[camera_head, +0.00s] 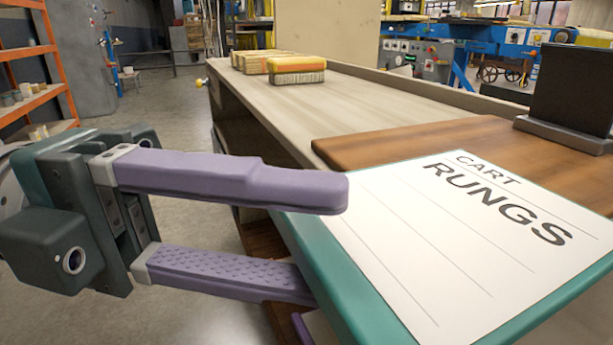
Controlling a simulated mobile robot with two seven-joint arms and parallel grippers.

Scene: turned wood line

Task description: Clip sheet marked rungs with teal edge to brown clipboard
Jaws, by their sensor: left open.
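The sheet (440,245) is white, marked CART RUNGS, with teal edging on its left and near sides. Its far part lies over or just above the brown clipboard (430,137), and its near left part sticks out past the bench edge. The clipboard's dark clip (570,95) stands at the right. My left gripper (330,240) is open. Its upper purple finger is above the sheet's left corner and its lower finger runs below the teal edge, tip hidden. Contact cannot be told. Another purple piece shows under the sheet at the bottom; I cannot tell whether it is my right gripper.
The clipboard lies on a long pale bench (400,95). Yellow-topped brushes (297,70) stand at its far left end. An orange shelf rack (35,60) is at the far left, and blue machinery (490,38) is behind. Open floor lies left of the bench.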

